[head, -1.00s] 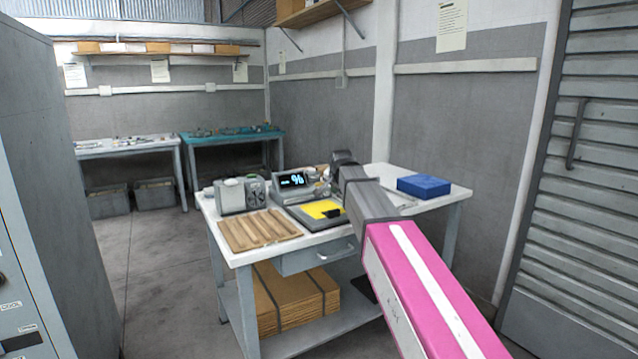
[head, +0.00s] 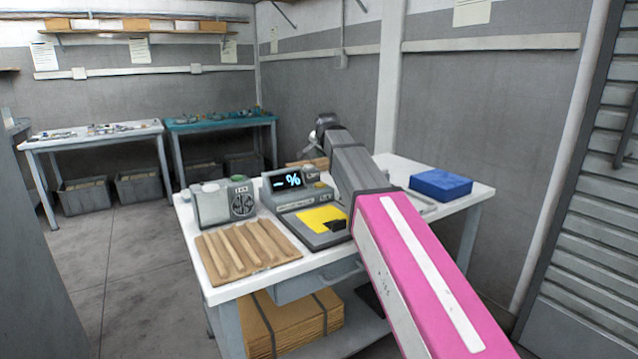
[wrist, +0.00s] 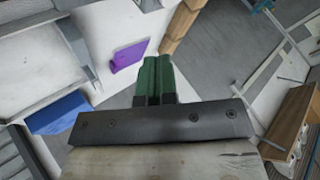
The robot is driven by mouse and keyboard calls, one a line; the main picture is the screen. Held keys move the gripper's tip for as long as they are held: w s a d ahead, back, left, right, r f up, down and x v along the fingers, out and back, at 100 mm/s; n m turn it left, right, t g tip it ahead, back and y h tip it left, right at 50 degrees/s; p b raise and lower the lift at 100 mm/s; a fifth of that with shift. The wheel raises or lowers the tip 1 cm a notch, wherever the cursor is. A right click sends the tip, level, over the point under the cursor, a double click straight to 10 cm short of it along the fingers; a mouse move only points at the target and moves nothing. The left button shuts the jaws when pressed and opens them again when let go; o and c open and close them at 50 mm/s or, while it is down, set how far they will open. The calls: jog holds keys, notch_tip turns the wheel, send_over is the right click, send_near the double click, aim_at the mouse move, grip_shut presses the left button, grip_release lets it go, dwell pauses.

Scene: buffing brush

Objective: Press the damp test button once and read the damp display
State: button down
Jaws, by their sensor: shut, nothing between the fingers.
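The damp display (head: 287,181) is a dark screen on a grey meter on the white workbench. It shows a dash and a percent sign, with no readable number. A flat grey base with a yellow pad (head: 318,217) and a small black block lies in front of it. A small knob or button (head: 311,173) sits on top of the meter near my arm; I cannot tell whether it is the test button. My gripper shows in the wrist view as two green fingers (wrist: 155,64), shut with nothing between them.
A grey box with a dial (head: 224,203) stands left of the meter. A grooved wooden board (head: 246,250) lies at the bench's front left. A blue box (head: 440,185) sits at the right end.

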aim_at(321, 184)
jog(key=shift+f, duration=4.4)
jog(key=shift+f, duration=0.1)
jog(key=shift+f, duration=0.3)
jog(key=shift+f, duration=0.5)
jog(key=shift+r, duration=0.9)
jog(key=shift+r, duration=0.15)
jog(key=shift+r, duration=2.35)
